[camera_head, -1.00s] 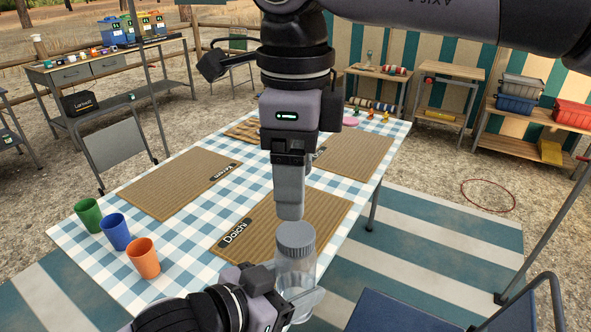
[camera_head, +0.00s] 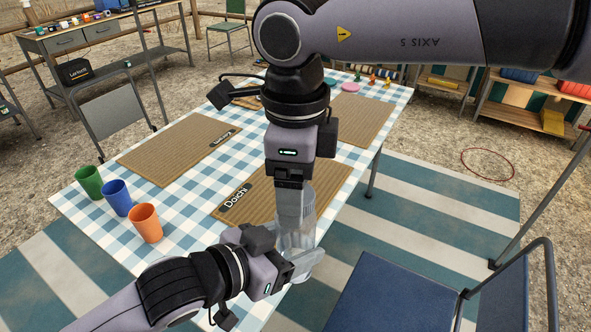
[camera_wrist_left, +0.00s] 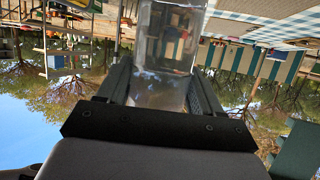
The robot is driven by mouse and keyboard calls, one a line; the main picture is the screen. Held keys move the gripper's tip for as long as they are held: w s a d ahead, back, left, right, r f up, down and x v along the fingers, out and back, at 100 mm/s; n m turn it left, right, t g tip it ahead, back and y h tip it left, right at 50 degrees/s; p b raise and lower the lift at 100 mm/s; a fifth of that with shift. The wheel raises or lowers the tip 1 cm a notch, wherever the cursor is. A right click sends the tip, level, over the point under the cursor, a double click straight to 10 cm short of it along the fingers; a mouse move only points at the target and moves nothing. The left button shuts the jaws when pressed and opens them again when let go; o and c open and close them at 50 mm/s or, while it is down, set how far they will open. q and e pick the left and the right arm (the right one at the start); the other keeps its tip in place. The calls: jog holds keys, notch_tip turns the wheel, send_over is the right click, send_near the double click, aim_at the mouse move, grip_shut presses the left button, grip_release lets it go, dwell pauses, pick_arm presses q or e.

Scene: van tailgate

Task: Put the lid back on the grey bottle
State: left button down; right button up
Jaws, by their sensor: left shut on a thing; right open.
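The clear, greyish bottle (camera_head: 305,236) stands roughly upright in my left gripper (camera_head: 300,268), beyond the table's near edge. My left gripper is shut around its lower part. In the left wrist view the see-through bottle (camera_wrist_left: 166,75) fills the gap between the fingers. My right gripper (camera_head: 291,222) points straight down at the bottle, its open fingers overlapping the bottle's upper part. The grey lid cannot be made out now; the fingers cover the bottle's top. I cannot tell whether the fingers touch the bottle or lid.
The checked table (camera_head: 185,215) carries brown placemats (camera_head: 180,148) and a green cup (camera_head: 89,182), a blue cup (camera_head: 117,198) and an orange cup (camera_head: 145,223). A blue chair (camera_head: 390,290) stands at the lower right.

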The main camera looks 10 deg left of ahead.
jog(key=c, duration=1.1)
jog(key=o, duration=1.2)
jog(key=shift+o, duration=0.2)
jog(key=shift+r, duration=0.1)
notch_tip(320, 180, up, 12)
